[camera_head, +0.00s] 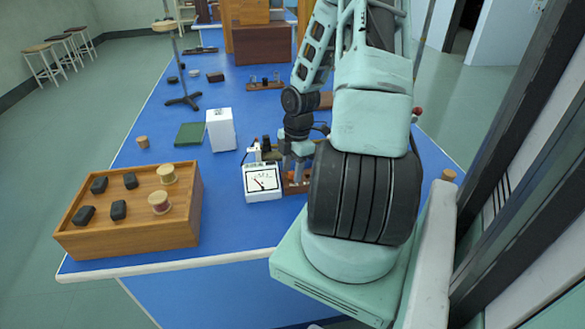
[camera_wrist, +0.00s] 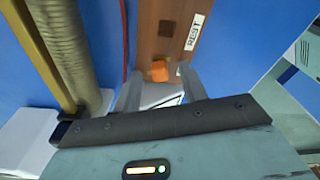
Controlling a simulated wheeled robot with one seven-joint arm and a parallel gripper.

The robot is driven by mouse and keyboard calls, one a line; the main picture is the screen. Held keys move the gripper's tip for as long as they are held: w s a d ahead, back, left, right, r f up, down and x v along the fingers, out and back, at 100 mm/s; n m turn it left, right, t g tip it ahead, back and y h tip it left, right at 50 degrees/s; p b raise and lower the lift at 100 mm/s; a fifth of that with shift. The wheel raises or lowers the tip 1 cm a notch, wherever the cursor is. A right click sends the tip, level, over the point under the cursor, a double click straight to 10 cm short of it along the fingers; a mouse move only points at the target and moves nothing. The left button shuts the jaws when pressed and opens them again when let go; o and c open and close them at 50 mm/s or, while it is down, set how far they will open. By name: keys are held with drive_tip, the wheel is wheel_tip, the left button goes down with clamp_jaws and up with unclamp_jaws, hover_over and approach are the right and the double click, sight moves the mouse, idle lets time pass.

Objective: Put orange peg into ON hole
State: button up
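The orange peg (camera_wrist: 158,71) is a small block on a brown wooden board (camera_wrist: 150,38) in the wrist view. My gripper (camera_wrist: 160,76) has its two fingers apart, with the peg's end showing in the gap between the fingertips and space on both sides. I cannot tell how deep the fingers reach around it. A dark square hole (camera_wrist: 172,30) lies beyond the peg, next to a white label reading REST. No ON label is legible. In the head view my gripper (camera_head: 297,168) points down over the board (camera_head: 291,188), and the peg is hidden.
A white meter (camera_head: 262,183) stands just left of the board. A wooden box (camera_head: 130,232) with black and spool-like knobs sits at front left. A white block (camera_head: 221,130) and a green pad (camera_head: 190,134) stand behind. In the wrist view a ribbed cylinder (camera_wrist: 70,45) is close at left.

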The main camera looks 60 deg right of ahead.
wheel_tip(320, 180, up, 17)
drive_tip(key=d+p, duration=0.2)
drive_tip(key=p, duration=0.2)
drive_tip(key=shift+s+r, duration=0.15)
drive_tip(key=shift+s, duration=0.3)
drive_tip(key=shift+w+a, duration=0.1)
drive_tip(key=shift+a, duration=0.05)
